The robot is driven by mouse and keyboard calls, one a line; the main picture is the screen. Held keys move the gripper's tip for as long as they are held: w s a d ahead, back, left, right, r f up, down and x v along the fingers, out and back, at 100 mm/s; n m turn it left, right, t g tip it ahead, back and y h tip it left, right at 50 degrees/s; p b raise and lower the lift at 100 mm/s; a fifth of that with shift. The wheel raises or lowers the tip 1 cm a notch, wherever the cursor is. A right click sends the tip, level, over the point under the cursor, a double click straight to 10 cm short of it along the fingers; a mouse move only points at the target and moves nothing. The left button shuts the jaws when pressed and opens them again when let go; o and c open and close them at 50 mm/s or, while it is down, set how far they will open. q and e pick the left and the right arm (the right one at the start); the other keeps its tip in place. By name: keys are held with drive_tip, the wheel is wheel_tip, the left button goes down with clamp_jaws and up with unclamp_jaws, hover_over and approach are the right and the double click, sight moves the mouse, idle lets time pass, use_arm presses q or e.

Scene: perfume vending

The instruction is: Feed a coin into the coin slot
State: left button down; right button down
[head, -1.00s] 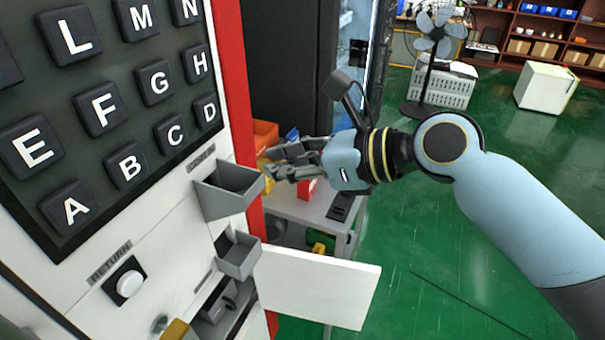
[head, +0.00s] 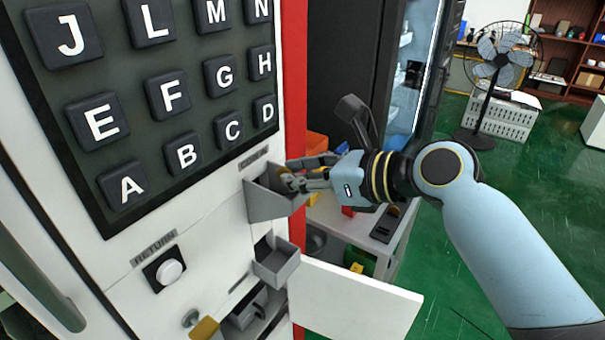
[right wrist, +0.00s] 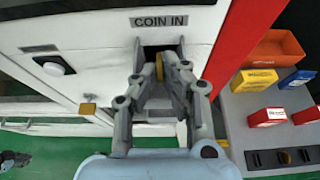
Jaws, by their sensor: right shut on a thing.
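The coin slot is a grey open-topped chute (head: 268,205) on the white front of the vending machine, under a label. In the right wrist view the label (right wrist: 158,21) reads COIN IN, with a dark opening (right wrist: 149,51) below it. My right gripper (head: 290,180) has its fingertips at the chute's mouth. It is shut on a gold-coloured coin, which shows edge-on between the fingertips in the right wrist view (right wrist: 159,67). The fingers partly hide the coin and the opening; I cannot tell whether the coin touches the chute.
A lettered keypad (head: 165,100) is above left, and a round RETURN button (head: 170,271) is below left. A lower grey tray (head: 277,265) and an open white flap (head: 350,302) lie beneath. A side table carries an orange bin (right wrist: 276,50) and small boxes.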

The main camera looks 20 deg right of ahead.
drive_tip(key=shift+s+f, duration=0.1)
drive_tip(key=shift+f, duration=0.2)
drive_tip(key=c, duration=1.4)
unclamp_jaws()
drive_tip(key=shift+s+a, duration=0.1)
use_arm(q)
drive_tip(key=shift+a, duration=0.25)
use_arm(e)
drive_tip(key=shift+f, duration=0.1)
use_arm(q)
drive_tip(key=shift+s+f, duration=0.1)
drive_tip(key=shift+d, duration=0.2)
use_arm(e)
drive_tip(key=r+v, duration=0.1)
drive_tip(key=v, duration=1.1)
drive_tip(key=shift+w+a, duration=0.15)
drive_tip(key=shift+w, duration=0.05)
